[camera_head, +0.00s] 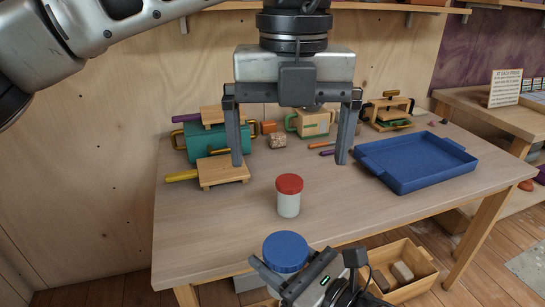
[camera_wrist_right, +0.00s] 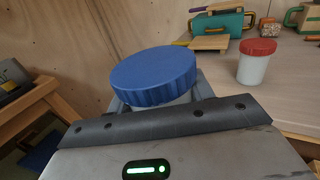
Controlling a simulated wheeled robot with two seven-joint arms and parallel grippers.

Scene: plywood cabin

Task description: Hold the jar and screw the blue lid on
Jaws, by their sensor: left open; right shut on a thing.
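The blue lid (camera_head: 285,249) is at the front edge of the table, lying on top of a pale jar. In the right wrist view, the lid (camera_wrist_right: 153,76) covers most of the jar, and only a sliver of the jar's pale body (camera_wrist_right: 178,101) shows under it. I cannot tell how tightly the lid sits. My right gripper (camera_head: 290,277) is shut on this jar, below the lid. My left gripper (camera_head: 290,163) is open and empty, pointing down above the table, higher and farther back than the lid.
A white jar with a red lid (camera_head: 289,196) stands upright mid-table. A blue tray (camera_head: 418,163) lies at the right. A wooden crate (camera_head: 405,292) is low in front.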

